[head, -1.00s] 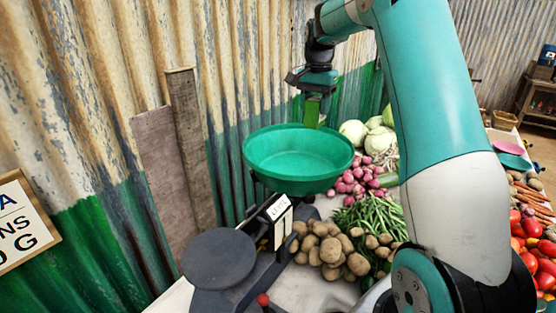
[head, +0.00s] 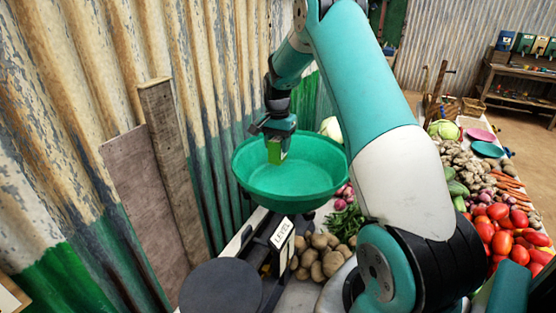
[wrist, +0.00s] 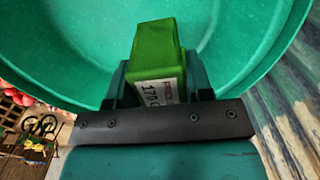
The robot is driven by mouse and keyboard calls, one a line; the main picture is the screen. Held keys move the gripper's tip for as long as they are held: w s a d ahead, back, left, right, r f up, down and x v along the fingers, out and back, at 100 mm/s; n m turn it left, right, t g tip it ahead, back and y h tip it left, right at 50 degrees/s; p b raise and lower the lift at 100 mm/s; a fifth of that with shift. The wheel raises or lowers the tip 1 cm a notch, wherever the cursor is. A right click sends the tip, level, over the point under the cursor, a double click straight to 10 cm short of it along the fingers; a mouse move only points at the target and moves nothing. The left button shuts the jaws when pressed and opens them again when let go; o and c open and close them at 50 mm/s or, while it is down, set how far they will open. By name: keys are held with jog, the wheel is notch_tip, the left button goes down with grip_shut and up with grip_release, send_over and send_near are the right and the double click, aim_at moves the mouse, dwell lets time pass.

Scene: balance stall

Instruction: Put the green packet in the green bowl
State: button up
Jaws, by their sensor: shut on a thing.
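The green bowl (head: 310,185) sits on the near balance scale, left of my arm. My gripper (head: 277,148) is over the bowl, pointing down, and is shut on the green packet (head: 276,153). In the wrist view the packet (wrist: 157,62) stands between the fingers with a white label, and the bowl's inside (wrist: 225,60) fills the space behind it. The packet's lower end appears within the bowl's outline in the head view. I cannot tell whether it touches the bowl's bottom.
A corrugated wall (head: 150,60) rises close on the left. The scale's dark round plate (head: 222,287) is in front of the bowl. Potatoes (head: 318,258) lie right of the scale, and tomatoes (head: 505,232) further right.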

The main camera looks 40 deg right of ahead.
notch_tip(320, 180, down, 7)
jog(key=shift+f+p, duration=0.15)
jog(key=shift+p, duration=0.8)
